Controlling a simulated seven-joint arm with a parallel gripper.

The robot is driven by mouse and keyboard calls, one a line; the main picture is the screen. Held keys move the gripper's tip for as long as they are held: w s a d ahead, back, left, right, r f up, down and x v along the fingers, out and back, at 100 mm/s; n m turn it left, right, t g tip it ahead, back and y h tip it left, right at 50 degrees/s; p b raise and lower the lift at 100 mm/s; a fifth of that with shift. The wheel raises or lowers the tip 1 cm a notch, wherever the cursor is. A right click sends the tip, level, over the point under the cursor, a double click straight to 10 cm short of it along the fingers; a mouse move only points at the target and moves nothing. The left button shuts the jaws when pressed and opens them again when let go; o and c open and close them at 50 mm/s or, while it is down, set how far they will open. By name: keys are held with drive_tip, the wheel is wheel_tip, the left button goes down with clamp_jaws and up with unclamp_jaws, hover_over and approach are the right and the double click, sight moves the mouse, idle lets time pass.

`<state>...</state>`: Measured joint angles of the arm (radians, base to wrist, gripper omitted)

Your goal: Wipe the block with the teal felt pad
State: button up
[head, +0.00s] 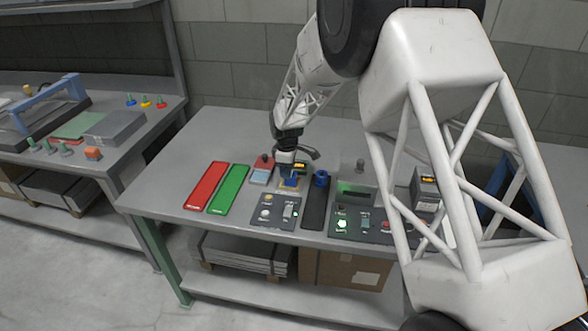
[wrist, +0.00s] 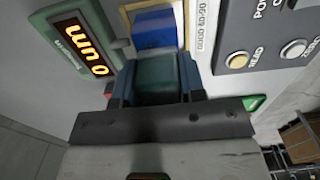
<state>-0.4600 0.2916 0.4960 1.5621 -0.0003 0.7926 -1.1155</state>
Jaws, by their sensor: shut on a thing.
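My gripper (wrist: 158,76) is shut on the teal felt pad (wrist: 158,88), which sits between its two blue-grey fingers in the wrist view. The blue block (wrist: 155,28) lies just beyond the pad, inside a tan-edged frame. I cannot tell whether pad and block touch. In the head view my gripper (head: 289,168) is low over the table, right by the blue block (head: 291,183). The pad is too small and hidden to make out there.
An orange-lit display (wrist: 80,45) stands left of the block in the wrist view. A button panel (head: 277,213) is in front of the block. Red (head: 206,186) and green (head: 228,188) strips lie left; a blue cylindrical thing (head: 321,178) and second panel (head: 355,222) are right.

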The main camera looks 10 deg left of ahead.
drive_tip(key=shift+a, duration=0.5)
drive_tip(key=shift+r, duration=0.2)
drive_tip(key=shift+d+f, duration=0.2)
drive_tip(key=shift+d, duration=1.4)
drive_tip(key=shift+d+r, duration=0.15)
drive_tip(key=shift+d, duration=0.95)
wheel_tip(320, 180, up, 2)
drive_tip(key=shift+a+r, duration=0.1)
drive_tip(key=shift+r, duration=2.9)
drive_tip(key=shift+f, duration=0.15)
